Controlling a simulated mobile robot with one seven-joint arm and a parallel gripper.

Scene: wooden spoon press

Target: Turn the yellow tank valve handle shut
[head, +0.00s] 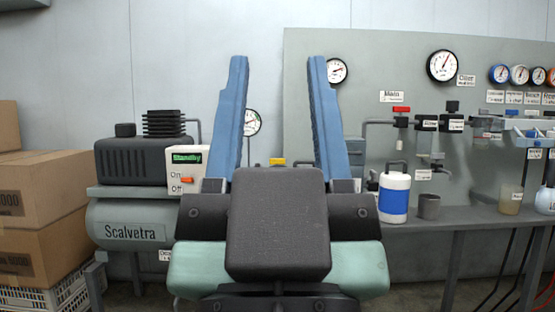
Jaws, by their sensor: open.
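A small yellow valve handle (277,161) shows just above the dark body of my gripper, between its two blue fingers in the picture. Most of the valve below it is hidden by my gripper. My gripper (278,62) is open and empty, with its fingers wide apart and extending up in the picture. I cannot tell how far the handle lies beyond the fingers. The grey tank (130,228) marked "Scalvetra" is at the left; its right part is hidden behind my gripper.
A black compressor (142,162) and an On/Off switch box (187,165) sit on the tank. Cardboard boxes (45,205) stand at the far left. A workbench (450,217) at the right bears a white-and-blue bottle (394,195) and a grey cup (429,206). Gauges (443,65) hang on the panel behind.

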